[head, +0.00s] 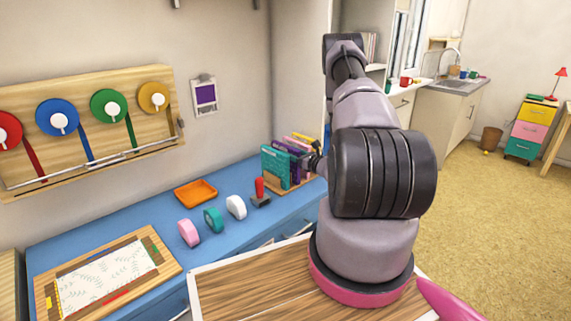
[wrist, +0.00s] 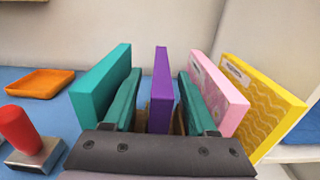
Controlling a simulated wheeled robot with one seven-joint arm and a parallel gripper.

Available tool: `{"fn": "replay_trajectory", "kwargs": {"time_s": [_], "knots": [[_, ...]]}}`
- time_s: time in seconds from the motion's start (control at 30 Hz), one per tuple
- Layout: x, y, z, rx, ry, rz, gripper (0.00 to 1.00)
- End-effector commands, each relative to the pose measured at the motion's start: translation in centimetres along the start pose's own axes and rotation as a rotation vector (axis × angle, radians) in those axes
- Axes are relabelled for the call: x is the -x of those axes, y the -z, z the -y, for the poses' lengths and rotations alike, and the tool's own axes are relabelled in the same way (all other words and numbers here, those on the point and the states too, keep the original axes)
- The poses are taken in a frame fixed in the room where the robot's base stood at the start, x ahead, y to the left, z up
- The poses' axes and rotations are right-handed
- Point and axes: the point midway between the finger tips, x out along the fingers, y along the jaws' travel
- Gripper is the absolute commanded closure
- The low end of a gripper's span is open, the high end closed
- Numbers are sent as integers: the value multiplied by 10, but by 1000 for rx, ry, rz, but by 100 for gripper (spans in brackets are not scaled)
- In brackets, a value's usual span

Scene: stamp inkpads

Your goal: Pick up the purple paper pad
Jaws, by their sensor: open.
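The purple paper pad (wrist: 161,88) stands upright in a row of pads, between a teal pad (wrist: 97,84) and a pink pad (wrist: 220,93) in the wrist view. My gripper (wrist: 158,76) is open, with one teal finger on each side of the purple pad. Gaps show between the fingers and the pad, and the pad's lower part is hidden by my gripper. In the head view the purple pad (head: 292,152) is at the back right of the blue counter, partly hidden, and my gripper (head: 314,163) reaches in from the right.
A yellow pad (wrist: 262,100) stands right of the pink one. The wall is close behind.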

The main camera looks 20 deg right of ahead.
Motion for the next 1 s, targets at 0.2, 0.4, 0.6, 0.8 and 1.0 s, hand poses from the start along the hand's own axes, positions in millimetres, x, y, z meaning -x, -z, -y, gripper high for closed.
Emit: {"fn": "replay_trajectory", "kwargs": {"time_s": [0.2,0.4,0.6,0.8,1.0], "knots": [[-25,-1,0,1,-1,1,43],[-26,0,0,0,1,0,43],[-26,0,0,0,1,0,100],[-26,0,0,0,0,0,100],[-26,0,0,0,0,0,100]]}}
